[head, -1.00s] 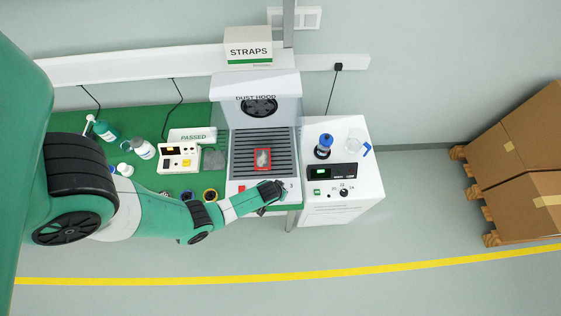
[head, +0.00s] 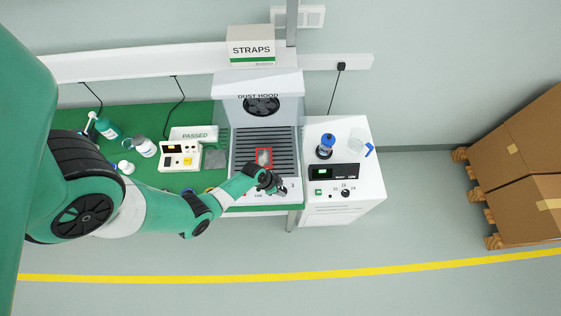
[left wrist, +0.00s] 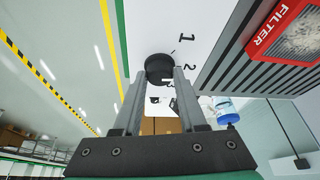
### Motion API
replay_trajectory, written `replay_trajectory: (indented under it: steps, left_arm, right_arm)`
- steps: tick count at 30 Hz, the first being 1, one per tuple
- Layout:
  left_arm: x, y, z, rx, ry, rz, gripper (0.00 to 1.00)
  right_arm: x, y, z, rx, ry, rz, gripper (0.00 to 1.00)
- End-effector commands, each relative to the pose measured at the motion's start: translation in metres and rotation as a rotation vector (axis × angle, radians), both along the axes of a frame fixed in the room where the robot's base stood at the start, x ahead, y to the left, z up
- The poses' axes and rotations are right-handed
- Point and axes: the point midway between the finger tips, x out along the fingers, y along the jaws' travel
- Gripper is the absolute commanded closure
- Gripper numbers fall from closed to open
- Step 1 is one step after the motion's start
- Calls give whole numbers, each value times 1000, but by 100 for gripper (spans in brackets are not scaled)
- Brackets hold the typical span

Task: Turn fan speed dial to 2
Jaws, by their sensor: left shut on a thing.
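The fan speed dial is a dark round knob (left wrist: 158,66) on the white front panel of the dust hood (head: 258,110). In the left wrist view it sits between the tips of my left gripper (left wrist: 160,76), which is shut on it. The printed numbers 1 (left wrist: 187,38) and 2 (left wrist: 173,103) show beside the knob. I cannot tell which number its pointer faces. In the head view my left gripper (head: 279,188) is at the hood's front right corner and hides the dial. A number 3 shows just right of it. My right gripper is not in view.
A red-framed filter (head: 264,158) lies on the hood's dark grille. A white machine (head: 368,193) with a blue-topped device (head: 325,146) stands to the right. Bottles and a small meter (head: 181,156) are on the green bench at left. Boxes (head: 520,145) stand far right.

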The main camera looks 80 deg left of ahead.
Motion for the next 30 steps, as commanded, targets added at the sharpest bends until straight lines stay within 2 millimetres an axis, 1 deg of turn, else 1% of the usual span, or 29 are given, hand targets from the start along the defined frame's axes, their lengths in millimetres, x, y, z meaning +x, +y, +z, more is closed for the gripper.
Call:
replay_trajectory:
  steps: [9,21,22,26,30]
  left_arm:
    - [-1,1,-1,1,2,-78,100]
    - [-1,1,-1,1,4,-84,100]
    - [-1,1,-1,1,4,-84,54]
    - [-1,1,-1,1,3,-83,31]
    - [-1,1,-1,1,2,-83,30]
  right_arm:
    - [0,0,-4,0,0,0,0]
    - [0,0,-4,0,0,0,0]
    - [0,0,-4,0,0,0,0]
    - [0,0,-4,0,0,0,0]
    - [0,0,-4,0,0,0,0]
